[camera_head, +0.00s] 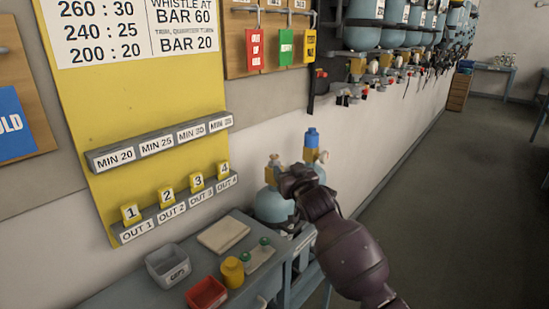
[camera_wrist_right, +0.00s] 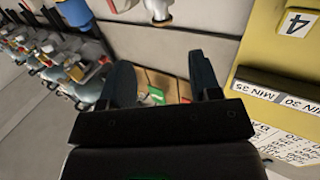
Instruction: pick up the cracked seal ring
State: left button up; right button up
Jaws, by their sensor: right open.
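I cannot make out a cracked seal ring in either view. My right arm comes in from the lower right in the head view, and its gripper (camera_head: 284,180) is in front of a light blue cylinder (camera_head: 272,207) beside the bench. In the right wrist view the two dark fingers of the right gripper (camera_wrist_right: 163,82) are apart, with nothing between them; the wall boards show beyond. A small red tray (camera_head: 207,294) sits at the bench's front edge; its contents are too small to tell. My left gripper is not in view.
The grey bench (camera_head: 130,290) also holds a grey labelled bin (camera_head: 168,266), a yellow cylinder (camera_head: 232,272), a beige pad (camera_head: 223,234) and green-knobbed parts (camera_head: 262,250). Yellow number tags (camera_head: 197,182) stand on a wall rail. Blue cylinders hang along the wall; the floor (camera_head: 440,200) at right is clear.

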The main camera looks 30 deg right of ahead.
aim_at(275, 159)
jog(key=w, duration=0.3)
jog(key=w+b, duration=0.1)
jog(key=w, duration=0.1)
jog(key=shift+d+f, duration=0.1)
jog(key=shift+d, duration=0.25)
jog(key=shift+w, duration=0.35)
jog(key=w, duration=0.2)
jog(key=w+b, duration=0.1)
jog(key=shift+w+d+f, duration=0.25)
jog(key=shift+w+f, duration=0.05)
jog(key=shift+w, duration=0.1)
jog(key=shift+w+d+r, duration=0.1)
jog(key=shift+w, duration=0.45)
jog(key=c, duration=0.9)
jog(key=shift+r, duration=0.1)
jog(key=shift+c, duration=0.4)
